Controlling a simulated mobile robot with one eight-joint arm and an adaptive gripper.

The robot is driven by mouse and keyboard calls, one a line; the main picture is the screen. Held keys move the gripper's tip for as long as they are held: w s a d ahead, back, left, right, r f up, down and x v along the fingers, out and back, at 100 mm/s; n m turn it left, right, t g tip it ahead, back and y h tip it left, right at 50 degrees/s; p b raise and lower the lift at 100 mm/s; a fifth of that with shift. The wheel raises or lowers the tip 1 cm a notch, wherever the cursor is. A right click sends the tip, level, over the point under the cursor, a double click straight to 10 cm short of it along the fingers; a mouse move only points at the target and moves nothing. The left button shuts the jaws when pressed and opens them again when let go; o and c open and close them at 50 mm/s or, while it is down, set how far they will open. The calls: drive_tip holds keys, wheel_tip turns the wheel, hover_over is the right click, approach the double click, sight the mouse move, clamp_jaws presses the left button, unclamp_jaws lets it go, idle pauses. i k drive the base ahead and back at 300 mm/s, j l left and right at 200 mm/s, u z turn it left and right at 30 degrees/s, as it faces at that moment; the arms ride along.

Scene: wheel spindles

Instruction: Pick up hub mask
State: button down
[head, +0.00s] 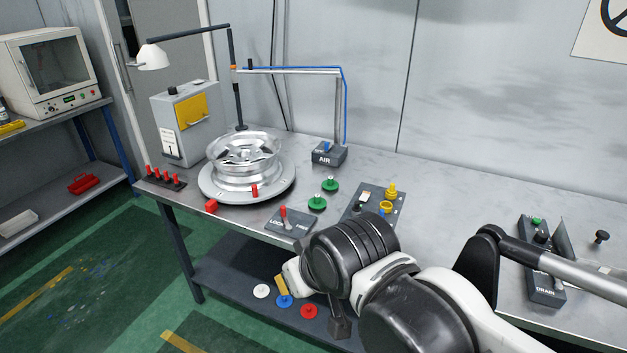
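No part is labelled as the hub mask, and I cannot tell which one it is. Round knobbed discs are candidates: two green ones, one (330,184) behind the other (317,203), lie on the bench right of the wheel. A white disc (262,291), a blue disc (284,301) and a red disc (308,311) lie on the lower shelf. A silver wheel (245,160) lies flat on the round turntable (215,191). My gripper (340,325) shows only as a dark part below my arm, near the red disc. Its fingers are mostly hidden, so its opening is unclear.
The grey bench (440,190) holds a lock plate (290,222), an AIR block (328,155), a plate with yellow parts (393,207) and a DRAIN box (545,290). A red-pegged rack (165,180) stands left. My arm covers the bench's front middle. Green floor is clear at left.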

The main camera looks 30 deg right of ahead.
sight(329, 184)
drive_tip(key=i+l+z, duration=0.1)
drive_tip(key=l+z, duration=0.3)
drive_tip(key=i+l+z, duration=0.15)
drive_tip(key=z, duration=0.3)
drive_tip(key=i+l+z, duration=0.15)
drive_tip(key=z, duration=0.25)
drive_tip(key=i+l+z, duration=0.25)
drive_tip(key=z, duration=0.2)
